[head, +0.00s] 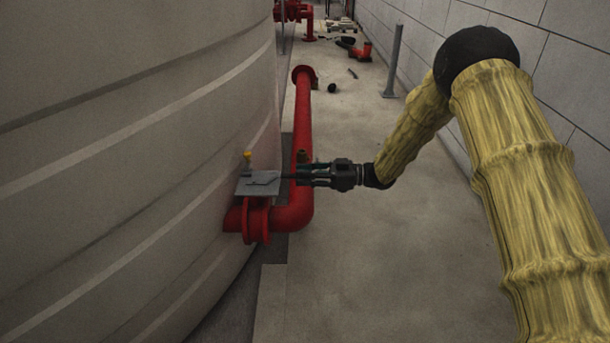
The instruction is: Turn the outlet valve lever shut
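The outlet valve (256,220) sits on the red pipe, with red flanges close to the tank wall. A flat grey plate (258,186) lies on top of it, with a small yellow-tipped post at its back left. A thin dark bar shape lies along the plate toward my gripper; I cannot tell whether it is the lever. My gripper (290,177) reaches in from the right, about level, its tips at the plate's right edge over the red pipe. The fingers are small and dark, so their opening and any contact with the lever cannot be made out.
The large ribbed tank (130,170) fills the left side. A red pipe (303,120) runs along the floor away from the valve. A grey post (393,62) stands by the right wall (480,45). Small items lie at the back. The floor (400,260) in front is clear.

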